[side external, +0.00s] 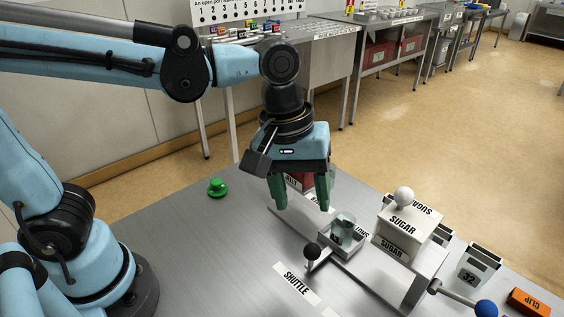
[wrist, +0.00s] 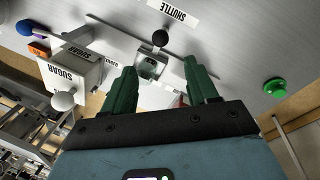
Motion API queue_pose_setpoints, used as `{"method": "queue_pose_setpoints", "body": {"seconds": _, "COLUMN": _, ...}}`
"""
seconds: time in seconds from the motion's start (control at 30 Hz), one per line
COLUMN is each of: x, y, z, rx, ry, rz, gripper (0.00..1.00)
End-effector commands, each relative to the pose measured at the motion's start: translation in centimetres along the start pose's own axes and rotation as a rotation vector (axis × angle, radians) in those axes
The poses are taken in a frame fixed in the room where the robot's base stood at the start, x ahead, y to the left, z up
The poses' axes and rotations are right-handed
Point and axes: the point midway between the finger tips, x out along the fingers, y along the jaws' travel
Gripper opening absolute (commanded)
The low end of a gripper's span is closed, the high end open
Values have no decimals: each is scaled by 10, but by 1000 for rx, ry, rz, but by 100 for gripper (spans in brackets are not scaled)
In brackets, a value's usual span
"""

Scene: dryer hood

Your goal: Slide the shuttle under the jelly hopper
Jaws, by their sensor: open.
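The shuttle (side external: 352,248) is a small pale tray on a long rail, with a black ball handle (side external: 311,251) on its near side. A clear cup (side external: 344,226) stands in it. The wrist view shows the handle (wrist: 160,38) and cup (wrist: 149,69) beyond my fingertips. The jelly hopper (side external: 294,181) seems to be the reddish box behind my gripper, its label ending "LLY"; most of it is hidden. My gripper (side external: 301,207) points down with its green fingers (wrist: 158,68) apart and empty, above and left of the shuttle, not touching it.
The white sugar hopper (side external: 405,224) with a white ball stands right of the shuttle. A blue-knobbed lever (side external: 486,308), a bin marked 32 (side external: 478,266) and an orange clip box (side external: 529,301) lie farther right. A green button (side external: 216,187) sits left; the bench around it is clear.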

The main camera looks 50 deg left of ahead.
Motion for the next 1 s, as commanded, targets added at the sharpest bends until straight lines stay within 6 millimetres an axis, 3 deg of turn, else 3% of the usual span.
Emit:
{"method": "queue_pose_setpoints", "body": {"seconds": 0.7, "x": 88, "y": 0, "z": -1, "rx": 2, "ry": 2, "rz": 2, "gripper": 58}}
{"method": "queue_pose_setpoints", "body": {"seconds": 1.0, "x": 114, "y": 0, "z": -1, "rx": 2, "ry": 2, "rz": 2, "gripper": 58}}
